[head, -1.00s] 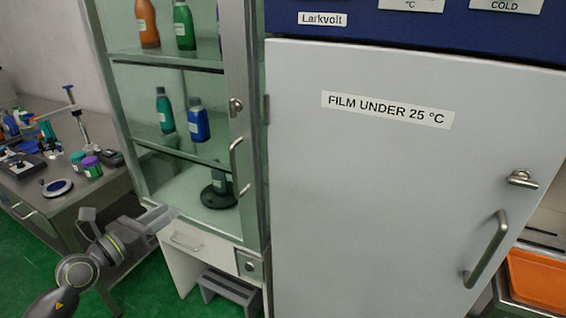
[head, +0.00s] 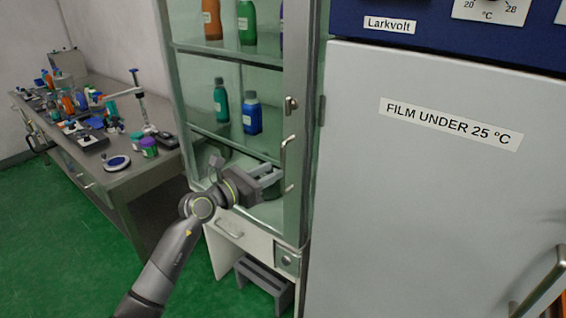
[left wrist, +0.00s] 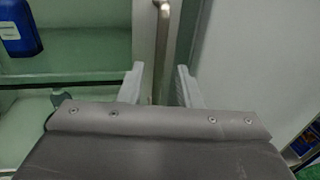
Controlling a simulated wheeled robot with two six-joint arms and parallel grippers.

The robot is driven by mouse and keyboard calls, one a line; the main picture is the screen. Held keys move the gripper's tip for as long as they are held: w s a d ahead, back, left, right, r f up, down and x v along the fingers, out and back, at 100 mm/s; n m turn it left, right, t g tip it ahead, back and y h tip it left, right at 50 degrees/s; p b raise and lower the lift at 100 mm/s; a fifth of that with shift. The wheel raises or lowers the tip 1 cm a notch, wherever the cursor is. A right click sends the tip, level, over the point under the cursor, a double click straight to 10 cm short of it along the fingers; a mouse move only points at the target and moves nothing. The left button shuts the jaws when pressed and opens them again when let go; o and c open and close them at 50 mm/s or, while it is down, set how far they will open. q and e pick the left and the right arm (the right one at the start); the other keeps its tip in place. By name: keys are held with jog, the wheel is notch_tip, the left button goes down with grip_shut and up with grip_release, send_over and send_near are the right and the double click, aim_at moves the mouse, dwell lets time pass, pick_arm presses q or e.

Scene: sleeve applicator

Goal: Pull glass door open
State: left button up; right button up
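The glass door (head: 228,75) of the cabinet looks closed, with a grey metal frame along its right side. Its upright bar handle (head: 284,160) is on that frame, and the handle also shows in the left wrist view (left wrist: 161,40). My left gripper (head: 277,176) is just in front of the handle's lower part. In the left wrist view its two fingers (left wrist: 160,82) are apart, with the handle's bar lined up in the gap between them. I cannot tell whether the fingers touch the bar. My right gripper is out of view.
A lock (head: 291,105) sits above the handle. Bottles such as the blue one (head: 252,117) stand on shelves behind the glass. A large white fridge (head: 420,200) stands close on the right. A cluttered bench (head: 150,185) is on the left, with green floor in front.

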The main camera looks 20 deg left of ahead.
pick_arm(q)
jog(key=shift+x, duration=2.65)
grip_shut()
